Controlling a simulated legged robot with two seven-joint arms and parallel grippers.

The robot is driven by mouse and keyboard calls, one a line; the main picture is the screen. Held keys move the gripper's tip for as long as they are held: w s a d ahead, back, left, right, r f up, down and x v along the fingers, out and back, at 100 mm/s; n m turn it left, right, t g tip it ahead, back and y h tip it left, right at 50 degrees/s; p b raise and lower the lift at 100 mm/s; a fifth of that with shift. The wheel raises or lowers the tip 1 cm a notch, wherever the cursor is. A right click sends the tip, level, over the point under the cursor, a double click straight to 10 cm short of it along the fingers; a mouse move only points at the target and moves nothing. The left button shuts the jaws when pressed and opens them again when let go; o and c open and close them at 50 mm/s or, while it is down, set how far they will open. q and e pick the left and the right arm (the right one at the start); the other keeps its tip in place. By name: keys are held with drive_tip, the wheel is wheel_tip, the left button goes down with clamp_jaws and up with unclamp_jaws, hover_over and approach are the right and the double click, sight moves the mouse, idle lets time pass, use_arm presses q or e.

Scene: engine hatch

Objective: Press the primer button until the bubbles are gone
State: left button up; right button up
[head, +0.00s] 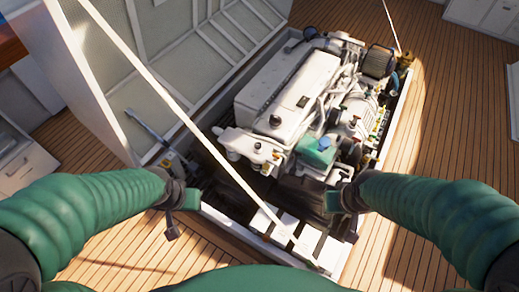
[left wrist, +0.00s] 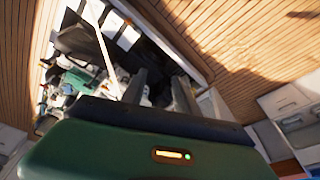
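The engine (head: 285,95) sits in the open hatch, white with pipes and coloured fittings. A teal part (head: 314,153) with a small blue top is on its near right side. I cannot make out which part is the primer button, and no bubbles can be told at this size. My left gripper (head: 177,205) is outside the hatch's near left corner, apart from the engine. In the left wrist view its two dark fingers (left wrist: 159,90) stand apart with nothing between them. My right gripper (head: 345,218) is over the near right part of the hatch, below the teal part; its fingers are unclear.
The raised hatch lid (head: 165,50) stands at the left and back. A thin pale rod (head: 170,95) runs diagonally across the opening between my arms. Wooden deck (head: 445,120) is clear on the right.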

use_arm(q)
clamp_jaws()
idle(1.6)
